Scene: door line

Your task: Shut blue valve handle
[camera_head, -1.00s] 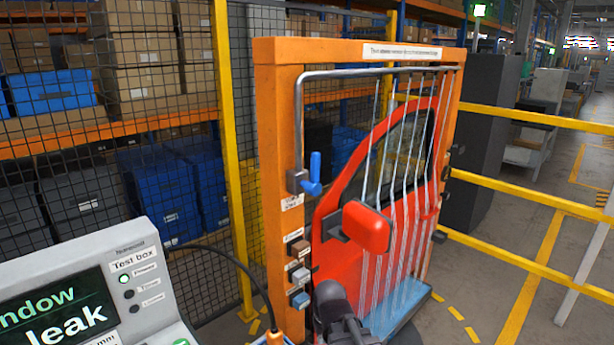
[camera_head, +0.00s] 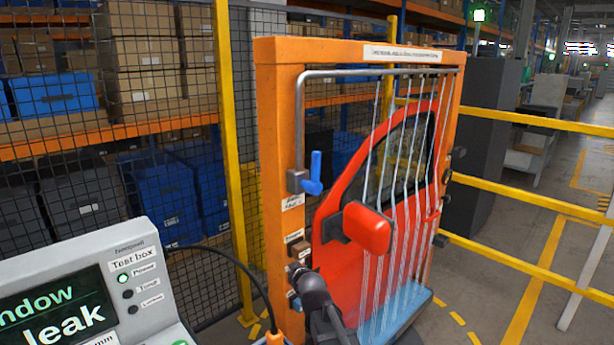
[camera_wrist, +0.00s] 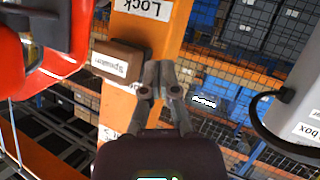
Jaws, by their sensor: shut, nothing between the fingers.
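The blue valve handle (camera_head: 316,172) stands upright on a grey valve body (camera_head: 296,180) on the left post of the orange frame (camera_head: 278,130). A grey pipe (camera_head: 380,72) runs up from the valve and along the top. Streams of water fall from it over the red car door (camera_head: 345,275). My gripper (camera_head: 296,271) is low on the post, below the handle and in front of the small blocks. In the wrist view my gripper (camera_wrist: 161,72) is shut and empty, in front of the orange post. The handle does not show in the wrist view.
A red mirror (camera_head: 368,228) juts out right of the post. A brown block (camera_wrist: 120,55) with a label sits beside my fingers. The grey test box (camera_head: 130,275) with a lit screen and cable stands at the left. Yellow rails (camera_head: 530,195) run at the right.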

